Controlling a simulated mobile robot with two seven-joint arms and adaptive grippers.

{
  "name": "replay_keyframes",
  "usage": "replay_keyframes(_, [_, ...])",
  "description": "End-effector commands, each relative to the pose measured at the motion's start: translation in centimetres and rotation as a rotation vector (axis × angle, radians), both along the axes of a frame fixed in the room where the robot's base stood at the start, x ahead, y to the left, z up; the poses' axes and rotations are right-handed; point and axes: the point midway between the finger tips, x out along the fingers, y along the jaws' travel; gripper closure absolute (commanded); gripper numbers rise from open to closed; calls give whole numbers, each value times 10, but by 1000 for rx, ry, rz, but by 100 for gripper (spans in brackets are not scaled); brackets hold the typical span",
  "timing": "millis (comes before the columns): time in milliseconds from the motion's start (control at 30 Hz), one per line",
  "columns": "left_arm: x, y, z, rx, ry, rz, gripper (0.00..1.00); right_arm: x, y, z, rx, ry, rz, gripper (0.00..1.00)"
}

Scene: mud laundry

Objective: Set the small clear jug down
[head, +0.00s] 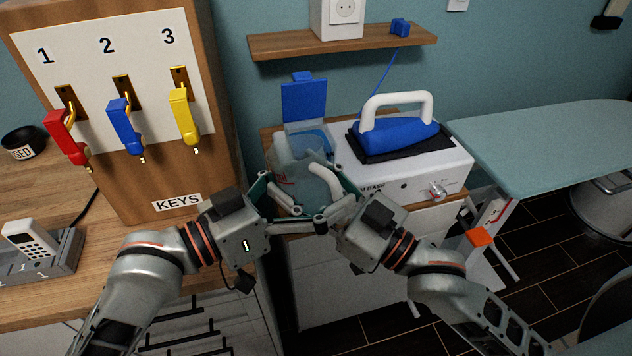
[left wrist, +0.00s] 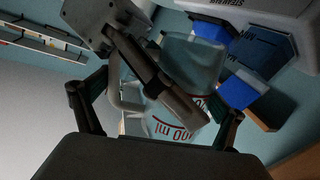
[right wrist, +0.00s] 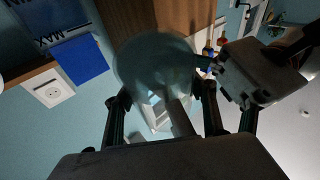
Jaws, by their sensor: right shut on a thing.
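The small clear jug (head: 296,178) has a pale handle (head: 325,180) and red markings, and stands out in front of the steam station's left end. It fills the middle of the left wrist view (left wrist: 192,66) and the right wrist view (right wrist: 152,62). My right gripper (head: 335,204) is shut on the jug's handle. My left gripper (head: 286,206) is open, its fingers spread wide on either side of the jug. The two grippers are close together and partly overlap the jug. The jug's base is hidden in the head view.
The white steam station (head: 415,180) carries a blue iron (head: 398,138), with a raised blue lid (head: 304,101) behind the jug. A key cabinet (head: 228,120) stands close on the left. A wall shelf (head: 380,42) hangs above, and an ironing board (head: 550,145) is at right.

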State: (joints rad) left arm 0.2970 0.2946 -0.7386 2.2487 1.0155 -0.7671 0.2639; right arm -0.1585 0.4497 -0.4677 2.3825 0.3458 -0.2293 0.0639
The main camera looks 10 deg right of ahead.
Motion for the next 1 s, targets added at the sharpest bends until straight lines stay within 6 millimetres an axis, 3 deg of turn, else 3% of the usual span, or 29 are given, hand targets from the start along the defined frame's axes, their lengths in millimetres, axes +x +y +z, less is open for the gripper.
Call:
replay_keyframes(33, [0, 0, 0, 0, 0, 0, 21, 0, 0, 1, 1, -2, 0, 98])
replay_keyframes(100, [0, 0, 0, 0, 0, 0, 33, 0, 0, 1, 1, -2, 0, 98])
replay_keyframes(133, [0, 0, 0, 0, 0, 0, 33, 0, 0, 1, 1, -2, 0, 98])
replay_keyframes(167, [0, 0, 1, -2, -1, 0, 33, 0, 0, 1, 1, -2, 0, 37])
replay_keyframes(200, [0, 0, 1, -2, -1, 0, 33, 0, 0, 1, 1, -2, 0, 26])
replay_keyframes(667, [0, 0, 1, -2, -1, 0, 33, -4, -4, -2, -1, 2, 0, 25])
replay_keyframes(1000, [0, 0, 1, -2, -1, 0, 33, -44, -36, -15, -3, 5, 1, 25])
